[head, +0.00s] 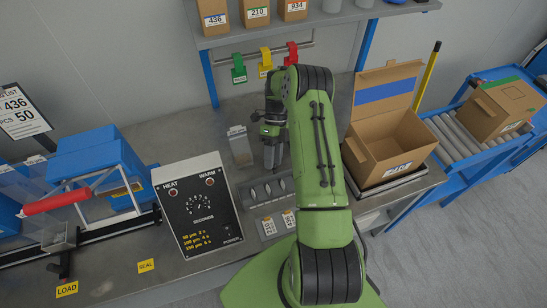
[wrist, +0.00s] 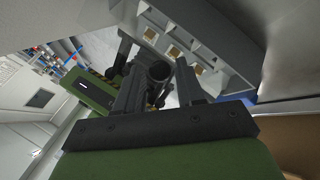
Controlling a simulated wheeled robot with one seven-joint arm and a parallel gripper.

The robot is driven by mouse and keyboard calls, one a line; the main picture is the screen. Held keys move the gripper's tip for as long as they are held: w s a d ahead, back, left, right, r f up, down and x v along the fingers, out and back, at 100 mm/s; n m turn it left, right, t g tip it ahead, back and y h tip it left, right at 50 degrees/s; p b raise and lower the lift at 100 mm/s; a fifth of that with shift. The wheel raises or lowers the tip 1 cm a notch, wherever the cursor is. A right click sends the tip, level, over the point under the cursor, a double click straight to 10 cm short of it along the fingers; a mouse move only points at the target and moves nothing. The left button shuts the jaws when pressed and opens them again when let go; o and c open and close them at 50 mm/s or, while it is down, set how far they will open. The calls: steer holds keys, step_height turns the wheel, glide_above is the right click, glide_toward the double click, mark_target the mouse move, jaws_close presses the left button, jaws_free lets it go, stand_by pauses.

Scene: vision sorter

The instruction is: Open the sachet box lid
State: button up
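My gripper (head: 272,157) points down over the grey bench, behind the slotted grey tray and to the right of a small upright clear-and-grey container (head: 240,146). In the wrist view its two dark fingers (wrist: 158,90) stand apart, with a dark round-ended part between them that I cannot identify. The grey slotted tray (head: 250,196) has several dark openings. A grey box with square openings and brownish contents (wrist: 185,45) shows beyond the fingers in the wrist view. I cannot tell for certain which of these is the sachet box, and no separate lid is clearly visible.
A black heat-seal control box (head: 198,205) stands left of the tray. An open cardboard box (head: 385,150) stands right of my arm, near a roller conveyor (head: 470,135). A shelf and coloured tags (head: 265,62) are behind.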

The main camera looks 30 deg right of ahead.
steer(key=shift+o, duration=1)
step_height(320, 180, up, 10)
